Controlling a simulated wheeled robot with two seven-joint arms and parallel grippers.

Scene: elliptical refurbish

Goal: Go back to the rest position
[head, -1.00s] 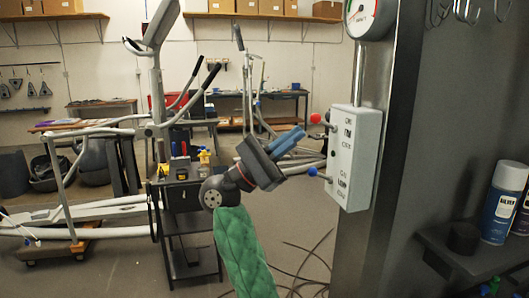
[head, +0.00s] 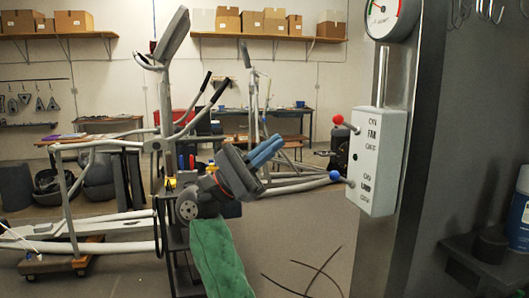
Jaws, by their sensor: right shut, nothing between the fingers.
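My right gripper (head: 268,149), with blue fingers and a dark body, is in the middle of the head view, its arm in a green quilted sleeve (head: 217,258) coming up from the bottom. Its fingers are shut and empty, pointing up and right, in free air left of the grey switch box (head: 378,160). The box carries a red-knobbed lever (head: 338,119) marked FAN and a blue-knobbed lever (head: 335,175) below it. In the picture the fingers are apart from both knobs. My left gripper is not in view.
A dark pillar (head: 408,230) bears the switch box and a round gauge (head: 392,15). A shelf (head: 470,250) with a spray can (head: 519,222) is at the right. An elliptical trainer (head: 165,110) stands behind my arm at the left. Cables lie on the open floor (head: 310,225).

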